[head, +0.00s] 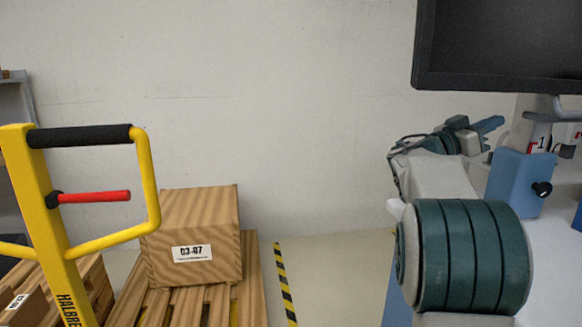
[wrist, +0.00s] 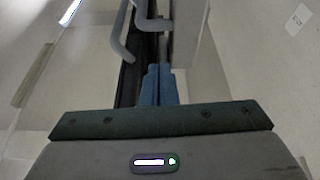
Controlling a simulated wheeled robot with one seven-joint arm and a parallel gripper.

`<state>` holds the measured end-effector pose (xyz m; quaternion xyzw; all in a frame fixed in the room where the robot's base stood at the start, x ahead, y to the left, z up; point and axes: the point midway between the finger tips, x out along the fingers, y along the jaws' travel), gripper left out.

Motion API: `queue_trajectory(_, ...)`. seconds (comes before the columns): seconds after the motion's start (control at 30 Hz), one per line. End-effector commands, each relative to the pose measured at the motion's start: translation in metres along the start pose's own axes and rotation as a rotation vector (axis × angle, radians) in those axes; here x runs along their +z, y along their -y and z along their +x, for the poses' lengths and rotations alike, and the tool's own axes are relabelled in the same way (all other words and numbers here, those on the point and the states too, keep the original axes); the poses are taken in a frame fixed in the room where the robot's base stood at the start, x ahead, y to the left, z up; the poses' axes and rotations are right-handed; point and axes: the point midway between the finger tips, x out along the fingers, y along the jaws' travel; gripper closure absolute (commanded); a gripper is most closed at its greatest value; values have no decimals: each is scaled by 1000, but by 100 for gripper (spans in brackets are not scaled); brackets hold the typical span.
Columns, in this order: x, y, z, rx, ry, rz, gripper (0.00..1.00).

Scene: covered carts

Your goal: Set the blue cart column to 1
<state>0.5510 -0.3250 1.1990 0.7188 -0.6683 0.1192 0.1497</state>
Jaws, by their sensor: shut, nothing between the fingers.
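The blue cart's column stands at the right in the head view, with a pale upper post (head: 532,128) in a blue sleeve (head: 520,180). A black knob (head: 542,189) sits on the sleeve's side. Just above the sleeve, the post shows a "1" beside a red mark. My gripper (head: 497,123) is left of the post in the head view, its blue fingers pointing right; contact cannot be told. In the wrist view my gripper (wrist: 158,72) is shut and empty, its tips near a pale upright and grey bent tubes (wrist: 122,38).
A black monitor (head: 498,45) hangs above my gripper at the upper right. A yellow pallet truck (head: 45,205) with a red lever stands at the left, beside a carton (head: 195,225) on a wooden pallet. Striped floor tape (head: 285,285) and a bare wall lie between.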

Motion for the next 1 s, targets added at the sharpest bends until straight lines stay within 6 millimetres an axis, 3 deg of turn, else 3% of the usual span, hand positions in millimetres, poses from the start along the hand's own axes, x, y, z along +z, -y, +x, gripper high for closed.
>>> queue_trajectory(0.17,23,-35,-18,-62,323,-175,100)
queue_trajectory(0.37,57,-71,-77,-256,682,-387,100)
queue_trajectory(0.63,76,-123,-191,-661,1050,-608,100)
queue_trajectory(0.9,64,-182,-309,-1143,1256,-711,100)
queue_trajectory(1.0,57,-201,-343,-1292,1288,-714,100)
